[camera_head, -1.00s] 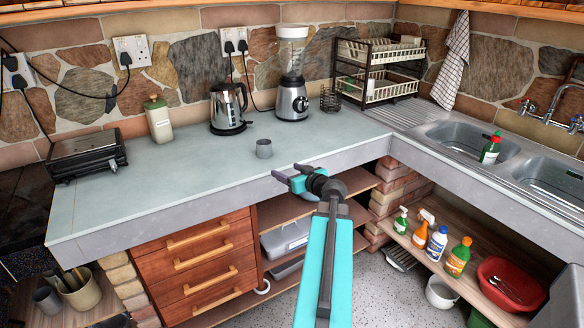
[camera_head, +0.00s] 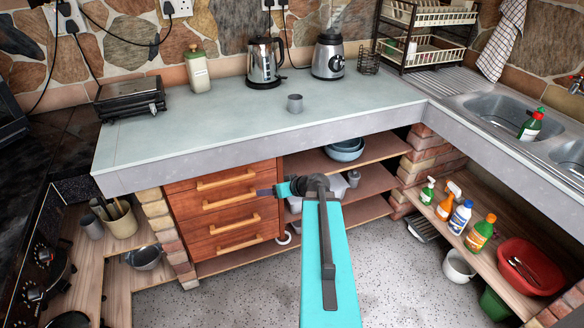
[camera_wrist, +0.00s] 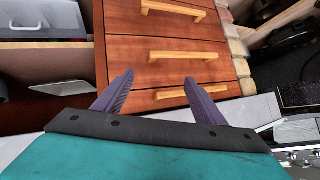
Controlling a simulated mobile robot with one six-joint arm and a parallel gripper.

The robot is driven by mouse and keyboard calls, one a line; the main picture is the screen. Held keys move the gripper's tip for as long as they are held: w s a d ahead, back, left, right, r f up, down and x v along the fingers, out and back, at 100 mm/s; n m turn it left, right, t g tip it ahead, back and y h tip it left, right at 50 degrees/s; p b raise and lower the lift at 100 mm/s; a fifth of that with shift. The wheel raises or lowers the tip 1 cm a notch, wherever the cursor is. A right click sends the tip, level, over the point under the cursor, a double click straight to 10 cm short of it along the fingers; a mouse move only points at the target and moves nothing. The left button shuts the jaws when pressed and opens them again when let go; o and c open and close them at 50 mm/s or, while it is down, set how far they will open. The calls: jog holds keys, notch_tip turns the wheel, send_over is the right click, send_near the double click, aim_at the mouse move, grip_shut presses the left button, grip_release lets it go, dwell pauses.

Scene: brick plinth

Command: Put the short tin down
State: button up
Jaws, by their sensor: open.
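My gripper (camera_head: 266,192) is below the level of the worktop, in front of the drawers, well away from the tin. In the wrist view my gripper (camera_wrist: 159,80) shows two purple fingers spread apart with nothing between them. The tin is not in the wrist view.
Wooden drawers (camera_head: 222,210) with yellow handles are close in front of my gripper. A kettle (camera_head: 265,62), a blender (camera_head: 328,55) and a toaster (camera_head: 130,97) stand at the worktop's back. Open shelves (camera_head: 375,178) lie right of the drawers. The speckled floor is clear.

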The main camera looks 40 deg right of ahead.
jog(key=s+a+f+n+g+y, duration=0.15)
jog(key=s+a+f+g, duration=0.25)
jog(key=a+f, duration=0.75)
jog(key=s+a+f+g+y, duration=0.2)
jog(key=s+a+f+g, duration=0.2)
jog(key=a+f, duration=0.8)
jog(key=s+a+f+g+h, duration=0.1)
jog(key=s+a+f+g, duration=0.1)
jog(key=s+a, duration=0.2)
jog(key=s+a+f+n+g+h, duration=0.1)
jog(key=s+a, duration=0.4)
jog(key=s, duration=0.6)
jog(key=s+a+f+g+h, duration=0.2)
jog(key=s+a+f+g, duration=0.2)
jog(key=s, duration=0.3)
jog(key=shift+s+a+f+g, duration=0.25)
jog(key=shift+a+f+g, duration=0.05)
jog(key=shift+f+g, duration=0.2)
jog(key=shift+n+h, duration=0.25)
jog(key=shift+c, duration=0.4)
jog(key=c, duration=0.7)
jog(key=shift+c, duration=0.3)
